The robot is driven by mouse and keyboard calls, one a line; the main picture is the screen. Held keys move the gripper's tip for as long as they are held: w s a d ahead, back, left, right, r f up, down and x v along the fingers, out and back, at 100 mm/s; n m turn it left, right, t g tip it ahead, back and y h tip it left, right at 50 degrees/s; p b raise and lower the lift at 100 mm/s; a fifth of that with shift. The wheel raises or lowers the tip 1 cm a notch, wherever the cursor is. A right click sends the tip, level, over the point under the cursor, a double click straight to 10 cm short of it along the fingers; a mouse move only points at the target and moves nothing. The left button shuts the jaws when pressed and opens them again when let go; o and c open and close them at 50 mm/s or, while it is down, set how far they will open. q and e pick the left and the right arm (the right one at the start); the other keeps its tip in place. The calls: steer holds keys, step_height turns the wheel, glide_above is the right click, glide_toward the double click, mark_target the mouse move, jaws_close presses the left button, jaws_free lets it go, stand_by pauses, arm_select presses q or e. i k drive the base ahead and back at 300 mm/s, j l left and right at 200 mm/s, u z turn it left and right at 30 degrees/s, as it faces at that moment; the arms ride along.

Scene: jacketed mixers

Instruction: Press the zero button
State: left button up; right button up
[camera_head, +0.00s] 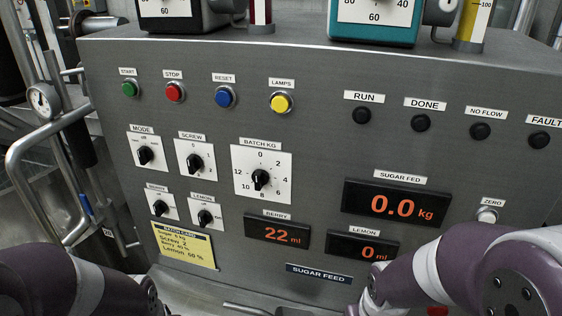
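The zero button (487,215) is a small pale round button on the right side of the grey control panel, under a white ZERO label (492,202). It is right of the sugar feed display (396,204), which reads 0.0 kg. My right arm's purple and white links pass just below the button and cover the panel's lower right. My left arm's purple links are at the lower left corner. Neither gripper's fingertips can be made out in this view.
The grey panel (300,120) has start, stop, reset and lamps buttons at the upper left, with several knobs below. The berry display (277,230) reads 22 ml and the lemon display (362,247) 0 ml. A yellow batch card (184,245) is at the lower left. Metal pipes stand at left.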

mark_target(489, 217)
steer(key=z, duration=1.55)
